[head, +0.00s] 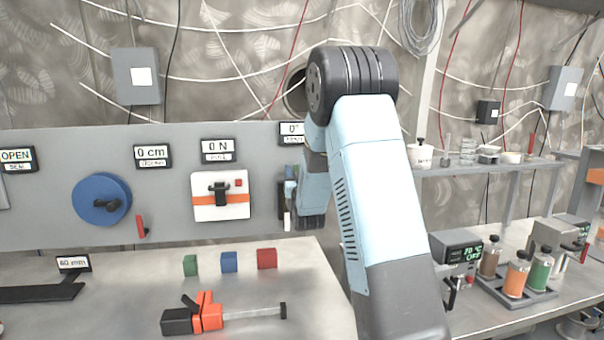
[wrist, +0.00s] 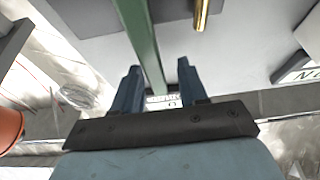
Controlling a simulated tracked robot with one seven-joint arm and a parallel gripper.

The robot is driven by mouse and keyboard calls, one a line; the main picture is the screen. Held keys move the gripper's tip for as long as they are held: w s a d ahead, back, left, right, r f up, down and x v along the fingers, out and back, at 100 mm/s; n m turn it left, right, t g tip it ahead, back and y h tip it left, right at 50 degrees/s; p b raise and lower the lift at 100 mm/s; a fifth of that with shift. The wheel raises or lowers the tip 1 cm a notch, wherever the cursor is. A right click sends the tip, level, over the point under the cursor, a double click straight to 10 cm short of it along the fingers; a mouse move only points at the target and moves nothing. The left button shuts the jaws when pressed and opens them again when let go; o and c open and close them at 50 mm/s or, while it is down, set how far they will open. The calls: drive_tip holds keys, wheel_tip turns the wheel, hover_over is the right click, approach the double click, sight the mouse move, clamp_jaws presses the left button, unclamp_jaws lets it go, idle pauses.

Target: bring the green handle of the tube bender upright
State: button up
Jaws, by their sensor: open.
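The green handle (wrist: 143,40) of the tube bender shows in the wrist view as a long green bar running from the top edge down between my fingers. My gripper (wrist: 157,70) is open, with one finger on each side of the bar; I cannot tell whether either touches it. A brass-coloured rod (wrist: 202,14) is to the right of the handle. In the head view, my own arm hides most of the bender's place on the grey panel, and the handle cannot be made out there. A display reading 0° (head: 291,129) is above that place.
The grey panel (head: 150,226) also carries a blue wheel (head: 88,200) and a white plate with a black knob (head: 233,207). Green, blue and red blocks and an orange-black clamp (head: 207,314) lie on the bench. Bottles (head: 516,277) stand at right.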

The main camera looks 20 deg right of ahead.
drive_tip(key=v, duration=1.4)
drive_tip(key=shift+w, duration=0.15)
drive_tip(key=s+a+r+g+y, duration=0.1)
drive_tip(key=s+g, duration=0.4)
drive_tip(key=s, duration=0.6)
drive_tip(key=s+a+r+n+g+y, duration=0.1)
drive_tip(key=s+a+g, duration=0.3)
drive_tip(key=s, duration=0.8)
drive_tip(key=s+a+r+g+y, duration=0.1)
drive_tip(key=s+a+r+g, duration=0.1)
drive_tip(key=s+g, duration=0.5)
drive_tip(key=s, duration=0.5)
drive_tip(key=shift+s+a+r+n+g+y, duration=0.15)
drive_tip(key=shift+s+a+n+g+y, duration=0.05)
drive_tip(key=shift+s+n+g+y, duration=0.1)
drive_tip(key=shift+w, duration=0.1)
